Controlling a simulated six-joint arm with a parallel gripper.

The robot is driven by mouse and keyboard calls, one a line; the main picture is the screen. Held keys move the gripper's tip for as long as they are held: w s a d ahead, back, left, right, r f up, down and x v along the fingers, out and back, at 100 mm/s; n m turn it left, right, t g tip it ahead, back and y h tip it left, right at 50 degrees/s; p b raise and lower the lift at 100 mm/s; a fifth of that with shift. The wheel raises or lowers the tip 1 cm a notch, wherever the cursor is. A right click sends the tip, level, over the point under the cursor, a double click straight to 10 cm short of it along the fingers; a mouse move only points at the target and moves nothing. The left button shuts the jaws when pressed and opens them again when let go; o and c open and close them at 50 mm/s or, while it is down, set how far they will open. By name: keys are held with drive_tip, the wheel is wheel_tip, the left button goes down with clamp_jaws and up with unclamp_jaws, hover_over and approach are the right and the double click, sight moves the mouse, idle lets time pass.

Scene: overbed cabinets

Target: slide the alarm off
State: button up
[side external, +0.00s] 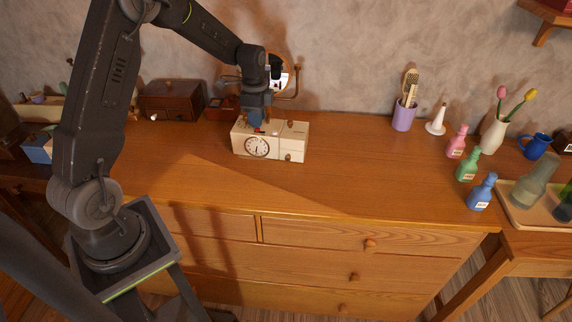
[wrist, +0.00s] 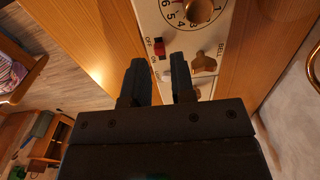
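The alarm clock (side external: 293,143) is a cream box with a round dial on its front, standing on the wooden dresser. In the wrist view its top panel (wrist: 178,18) shows a numbered dial with a brass knob, a bell-shaped brass knob and a small red slide switch (wrist: 158,47) marked OFF and ON. The red slider's exact position is hard to tell. My gripper (wrist: 157,68) is over the clock's top, its fingers parted with a gap between them and nothing held. The fingertips are just short of the switch. In the side view my gripper (side external: 255,123) is above the clock's left part.
A mirror on a stand (side external: 278,76) and a dark wooden box (side external: 171,100) stand behind and left of the clock. The dresser top (side external: 365,170) is clear to the right, up to the purple cup (side external: 404,116) and the coloured bottles (side external: 468,165).

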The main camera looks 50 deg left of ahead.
drive_tip(key=shift+r, duration=1.75)
drive_tip(key=shift+d+r, duration=0.1)
drive_tip(key=s+d+r+n+t, duration=0.2)
drive_tip(key=s+d+r, duration=0.2)
drive_tip(key=d+r, duration=0.4)
drive_tip(key=s+d+r+n+t, duration=0.1)
drive_tip(key=s+d+r+n, duration=0.2)
drive_tip(key=s+d, duration=0.3)
drive_tip(key=s+d+r+n+t, duration=0.2)
drive_tip(key=s+d+r+n, duration=0.1)
drive_tip(key=s, duration=1)
drive_tip(key=shift+d+r+n+t, duration=0.25)
drive_tip(key=shift+d+n, duration=0.65)
drive_tip(key=shift+d, duration=0.45)
drive_tip(key=shift+s, duration=0.1)
